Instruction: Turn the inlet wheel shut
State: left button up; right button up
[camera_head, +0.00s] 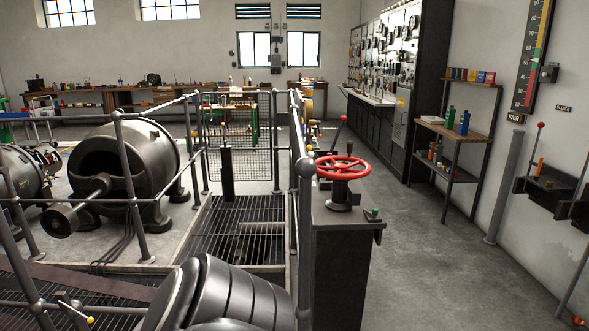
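A red handwheel (343,167) lies roughly level on a short dark stem. The stem stands on top of a dark pedestal cabinet (340,255) just right of the railing. I take it to be the inlet wheel; no label on it is readable. Nothing touches it. Neither of my grippers is in view.
A lever with a red knob (343,118) rises behind the wheel, and a green button (375,211) sits at the cabinet's right edge. A metal railing post (306,220) stands close on the left. Large machines (135,165) lie beyond it. The floor (440,270) to the right is clear.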

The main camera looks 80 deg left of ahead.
aim_at(340, 168)
jog(key=u, duration=2.4)
jog(key=z, duration=0.35)
jog(key=i+z, duration=0.15)
jog(key=z, duration=0.2)
jog(key=i+j+z, duration=0.1)
jog(key=z, duration=0.25)
jog(key=i+j+z, duration=0.1)
jog(key=j+z, duration=0.25)
jog(key=i+j+z, duration=0.35)
jog(key=j, duration=0.25)
